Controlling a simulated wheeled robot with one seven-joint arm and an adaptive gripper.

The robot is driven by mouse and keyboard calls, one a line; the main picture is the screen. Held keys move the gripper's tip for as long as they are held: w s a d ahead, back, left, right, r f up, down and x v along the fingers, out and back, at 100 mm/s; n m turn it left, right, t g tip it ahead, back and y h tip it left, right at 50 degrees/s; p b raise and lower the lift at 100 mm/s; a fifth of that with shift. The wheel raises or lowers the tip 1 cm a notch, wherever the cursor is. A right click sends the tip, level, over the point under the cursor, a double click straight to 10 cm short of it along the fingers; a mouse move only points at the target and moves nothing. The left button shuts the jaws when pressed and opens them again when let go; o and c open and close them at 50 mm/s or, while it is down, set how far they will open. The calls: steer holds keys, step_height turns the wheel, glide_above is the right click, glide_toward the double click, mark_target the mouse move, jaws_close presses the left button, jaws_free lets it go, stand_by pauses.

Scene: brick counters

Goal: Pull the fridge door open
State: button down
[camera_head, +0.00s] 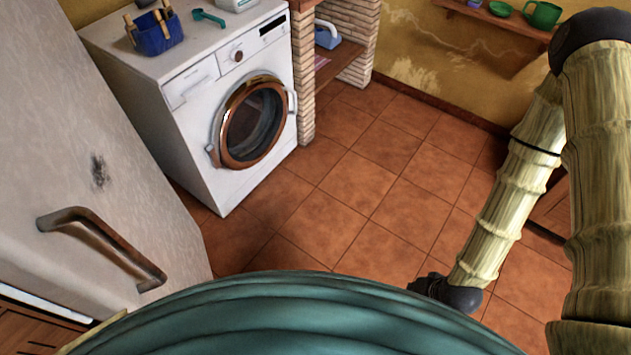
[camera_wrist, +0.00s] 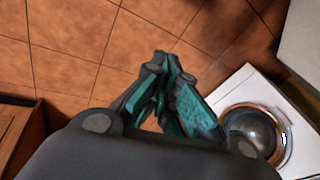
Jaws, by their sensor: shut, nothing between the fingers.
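The fridge door (camera_head: 90,160) is a pale, scuffed panel at the left of the head view. Its long dark metal handle (camera_head: 100,245) runs diagonally near the bottom of the panel, with nothing touching it. I see no open gap along the door's visible right edge. In the wrist view my gripper (camera_wrist: 165,60) has its teal and dark grey fingers together, empty, over the tiled floor. It is apart from the handle, which does not show in that view. My fingers are not visible in the head view.
A white washing machine (camera_head: 190,95) stands beyond the fridge, with a blue caddy (camera_head: 155,32) on top. It also shows in the wrist view (camera_wrist: 236,92). Brick pillars stand to its right. The tiled floor (camera_head: 350,185) is clear. A wall shelf (camera_head: 500,22) holds green dishes.

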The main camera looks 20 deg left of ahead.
steer(key=w+a+t+y+b, duration=0.25)
steer(key=w+a, duration=0.35)
steer(key=w, duration=0.4)
steer(key=w+a+r+g+y+b, duration=0.1)
steer(key=w+a+r+y+b, duration=0.8)
steer(key=w+a, duration=0.4)
step_height(320, 180, up, 7)
steer(key=a+n+g+y+b, duration=0.2)
steer(key=n+g+y+b, duration=0.2)
steer(key=g, duration=0.4)
steer(key=s+a+b, duration=0.1)
steer(key=s+a, duration=0.4)
steer(key=a, duration=0.4)
steer(key=shift+s+a+b, duration=0.2)
steer(key=shift+s+b, duration=0.15)
steer(key=shift+s, duration=0.05)
steer(key=shift+h, duration=0.25)
